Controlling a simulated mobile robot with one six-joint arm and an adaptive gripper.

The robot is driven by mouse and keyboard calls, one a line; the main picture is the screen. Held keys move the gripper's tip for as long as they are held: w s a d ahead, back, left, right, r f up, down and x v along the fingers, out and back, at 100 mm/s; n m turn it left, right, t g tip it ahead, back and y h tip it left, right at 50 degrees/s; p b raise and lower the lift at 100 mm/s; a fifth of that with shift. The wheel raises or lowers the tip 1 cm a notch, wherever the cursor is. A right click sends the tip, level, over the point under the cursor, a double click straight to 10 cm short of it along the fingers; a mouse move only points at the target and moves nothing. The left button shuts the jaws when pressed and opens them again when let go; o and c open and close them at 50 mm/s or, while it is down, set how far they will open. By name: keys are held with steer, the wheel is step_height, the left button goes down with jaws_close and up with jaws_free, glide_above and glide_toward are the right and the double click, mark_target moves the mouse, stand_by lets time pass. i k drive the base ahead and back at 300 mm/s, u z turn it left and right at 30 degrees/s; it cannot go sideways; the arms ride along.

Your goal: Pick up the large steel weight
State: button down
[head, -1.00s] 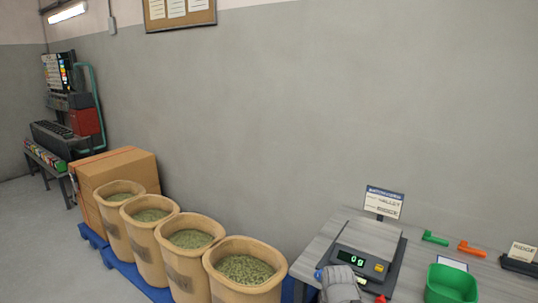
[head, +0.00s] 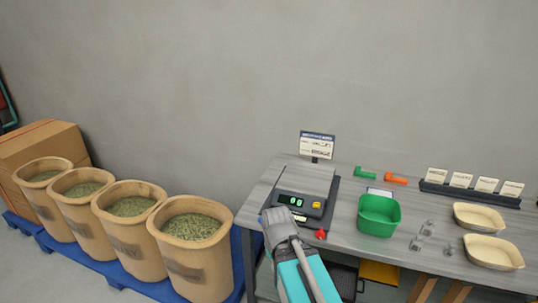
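Several small steel weights stand on the grey table right of the green bin. One steel weight (head: 428,228) is at the back, another (head: 417,243) is nearer and slightly left, and a smaller one (head: 449,249) is to the right. The back two look larger, but they are too small in the picture to tell surely which is the large one. My arm rises from the bottom in front of the scale, well left of the weights. Its gripper fingers cannot be made out. Nothing touches the weights.
A scale (head: 304,195) stands on the table's left, with a green bin (head: 379,215) beside it. Two cream trays (head: 494,252) lie right of the weights. Green (head: 365,173) and orange (head: 396,179) scoops lie behind. Grain sacks (head: 196,262) stand left.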

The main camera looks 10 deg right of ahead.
mark_target(427, 229)
steer(key=z, duration=1.6)
